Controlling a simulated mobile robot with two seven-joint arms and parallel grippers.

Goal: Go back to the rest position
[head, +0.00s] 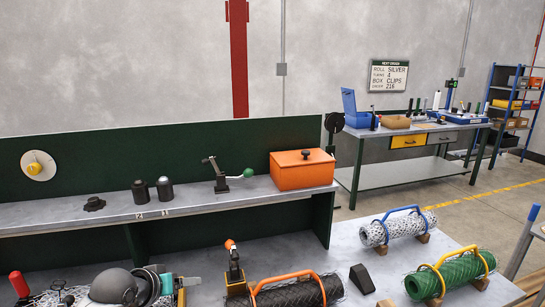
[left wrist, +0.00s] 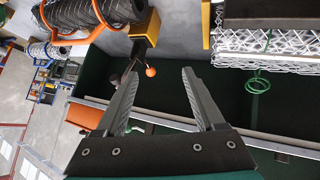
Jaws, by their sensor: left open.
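My left gripper (left wrist: 160,73) is open in the left wrist view, with its two dark ridged fingers spread apart and nothing between them. A lever with an orange ball (left wrist: 150,71) on a yellow base shows just beyond the fingertips; I cannot tell the exact gap. In the head view, a grey dome and teal parts at the bottom left look like my left arm, low over the front bench; the fingers are not clear there. My right gripper is in neither view.
The front bench holds a black mesh roll with an orange handle (head: 290,291), a white mesh roll (head: 398,228), a green mesh roll (head: 450,275) and a dark block (head: 361,279). The raised shelf (head: 60,215) carries an orange box (head: 302,170) and a green-knobbed lever (head: 222,176).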

